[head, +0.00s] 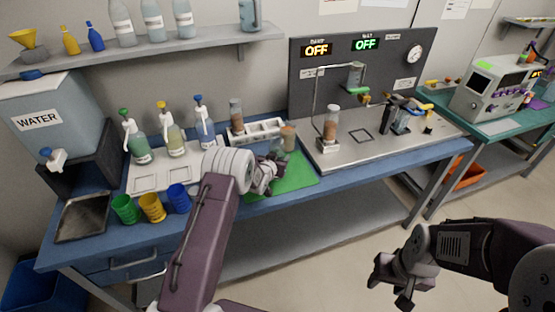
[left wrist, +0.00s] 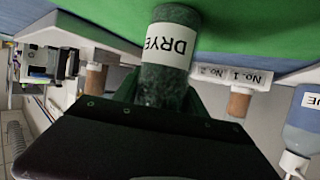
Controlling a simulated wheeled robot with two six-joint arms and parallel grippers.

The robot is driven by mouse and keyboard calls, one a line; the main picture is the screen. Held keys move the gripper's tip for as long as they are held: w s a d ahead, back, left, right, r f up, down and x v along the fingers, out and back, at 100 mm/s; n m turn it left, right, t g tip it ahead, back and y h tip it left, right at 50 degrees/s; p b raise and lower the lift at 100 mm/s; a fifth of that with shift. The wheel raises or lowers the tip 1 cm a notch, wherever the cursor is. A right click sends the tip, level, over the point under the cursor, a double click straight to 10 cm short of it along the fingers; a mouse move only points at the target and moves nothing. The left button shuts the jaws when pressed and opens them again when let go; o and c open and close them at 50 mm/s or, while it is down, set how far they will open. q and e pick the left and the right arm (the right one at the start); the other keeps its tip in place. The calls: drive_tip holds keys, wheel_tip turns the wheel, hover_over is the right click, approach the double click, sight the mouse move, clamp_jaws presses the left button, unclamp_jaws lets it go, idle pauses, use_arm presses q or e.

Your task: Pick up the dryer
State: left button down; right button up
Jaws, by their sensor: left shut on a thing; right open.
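The dryer (left wrist: 172,45) is a clear cylinder with dark greenish contents and a white label reading "DRYE", its last letter cut off. It stands over the green mat; whether it touches the mat I cannot tell. In the head view it is partly hidden by my left gripper (head: 275,168), at the mat's left part. In the left wrist view my left gripper (left wrist: 163,95) has its dark fingers on both sides of the dryer and is shut on it. My right gripper (head: 393,284) is open and empty, in front of the bench over the floor.
The green mat (head: 296,180) lies on the blue bench. Behind it is a white rack (head: 262,131) with a brown-filled jar. Pump bottles (head: 137,138) and coloured cups (head: 152,207) stand left. A metal station (head: 385,137) with another jar (head: 331,123) stands right.

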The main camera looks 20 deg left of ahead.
sight(278, 138)
use_arm(q)
drive_tip(key=shift+r, duration=0.15)
drive_tip(key=shift+r, duration=4.8)
